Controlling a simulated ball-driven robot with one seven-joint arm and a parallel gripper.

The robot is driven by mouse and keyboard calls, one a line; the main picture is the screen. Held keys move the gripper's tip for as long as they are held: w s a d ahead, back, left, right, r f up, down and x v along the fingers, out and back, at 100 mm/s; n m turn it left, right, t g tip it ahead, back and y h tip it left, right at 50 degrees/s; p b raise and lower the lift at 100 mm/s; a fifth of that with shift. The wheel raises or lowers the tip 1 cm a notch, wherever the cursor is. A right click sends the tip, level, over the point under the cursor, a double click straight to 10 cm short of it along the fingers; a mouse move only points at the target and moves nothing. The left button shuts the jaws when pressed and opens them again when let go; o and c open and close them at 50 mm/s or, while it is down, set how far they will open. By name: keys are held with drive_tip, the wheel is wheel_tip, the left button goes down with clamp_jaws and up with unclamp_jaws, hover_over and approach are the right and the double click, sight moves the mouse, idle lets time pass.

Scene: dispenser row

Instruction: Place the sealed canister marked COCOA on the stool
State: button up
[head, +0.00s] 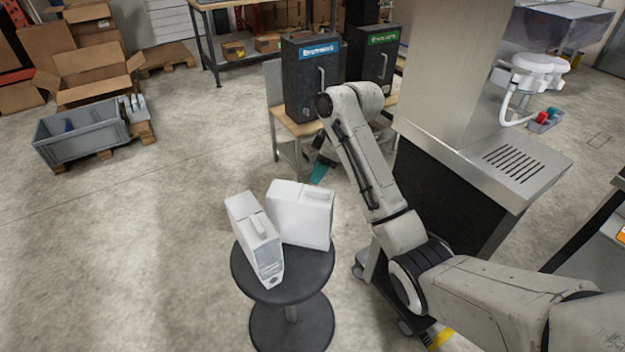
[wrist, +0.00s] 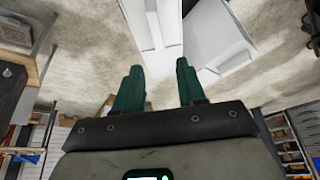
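A round black stool (head: 308,277) stands in the lower middle of the head view. Two white box-shaped canisters stand on its seat. The left canister (head: 254,240) has a handle on top and leans or is turned at an angle; the right canister (head: 302,215) is beside it. No COCOA marking is readable on either. My gripper (head: 319,172), with teal fingers, is just behind the right canister. In the wrist view my gripper (wrist: 159,68) has its fingers apart with nothing between them, and white canisters (wrist: 152,22) (wrist: 218,38) lie beyond the tips.
Two black dispensers (head: 308,85) (head: 377,55) with blue and green labels stand on a bench behind. A metal column with a vented ledge (head: 525,160) is at right. A grey crate (head: 82,135) and cardboard boxes (head: 85,70) are at left. The floor left of the stool is clear.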

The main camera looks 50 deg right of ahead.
drive_tip(key=v, duration=0.5)
drive_tip(key=s+a+f+m+g, duration=0.1)
drive_tip(key=s+a+f+m, duration=0.1)
drive_tip(key=s+a+f, duration=0.45)
drive_tip(key=s+a+f+m, duration=0.1)
drive_tip(key=s+a+f, duration=0.3)
drive_tip(key=a+f, duration=0.55)
drive_tip(key=s+a+f+m+g+h, duration=0.1)
drive_tip(key=s+a, duration=0.1)
drive_tip(key=s, duration=0.7)
drive_tip(key=s+a+f+m+h, duration=0.1)
drive_tip(key=s+a+f+m, duration=0.1)
drive_tip(key=s, duration=0.8)
drive_tip(key=shift+s+a+g+p, duration=0.15)
drive_tip(key=shift+s+g+p, duration=0.1)
drive_tip(key=shift+g+p, duration=0.2)
